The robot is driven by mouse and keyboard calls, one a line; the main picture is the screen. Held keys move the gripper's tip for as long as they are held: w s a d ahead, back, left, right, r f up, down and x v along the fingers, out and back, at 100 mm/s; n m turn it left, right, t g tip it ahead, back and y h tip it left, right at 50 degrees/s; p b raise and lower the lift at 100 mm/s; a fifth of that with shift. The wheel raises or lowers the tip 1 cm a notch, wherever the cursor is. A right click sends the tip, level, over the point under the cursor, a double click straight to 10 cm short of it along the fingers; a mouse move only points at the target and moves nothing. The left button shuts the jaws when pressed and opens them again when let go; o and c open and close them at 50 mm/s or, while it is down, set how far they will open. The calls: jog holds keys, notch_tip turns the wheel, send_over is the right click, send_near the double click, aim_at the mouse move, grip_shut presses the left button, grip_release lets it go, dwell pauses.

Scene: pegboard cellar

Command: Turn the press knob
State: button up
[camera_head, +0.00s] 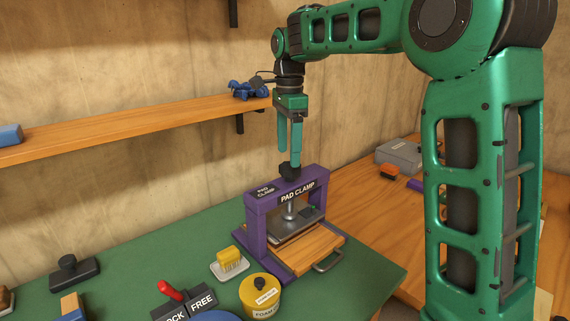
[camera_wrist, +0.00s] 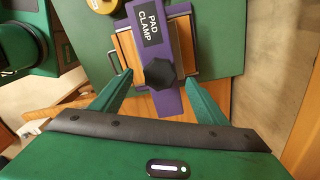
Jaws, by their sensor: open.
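The press is a purple frame (camera_head: 253,220) labelled "PAD CLAMP", standing on the green table. Its dark faceted knob (camera_head: 289,172) sits on top of the crossbar. Below the bar, a metal screw and pad hang over a wooden drawer board. My gripper (camera_head: 289,155) points down right above the knob, with its fingers apart. In the wrist view the knob (camera_wrist: 160,73) lies ahead of and between the two green fingers (camera_wrist: 158,85). The fingers do not visibly touch it. The purple bar (camera_wrist: 177,40) runs behind the knob.
A yellow block on a white dish (camera_head: 229,263), a yellow tin (camera_head: 261,294) and a red-handled lever (camera_head: 170,290) stand left of the press. A wooden shelf (camera_head: 130,122) runs along the wall. A wooden table with a grey box (camera_head: 400,156) is at right.

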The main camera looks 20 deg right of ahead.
aim_at(288, 165)
jog(key=shift+f, duration=2.05)
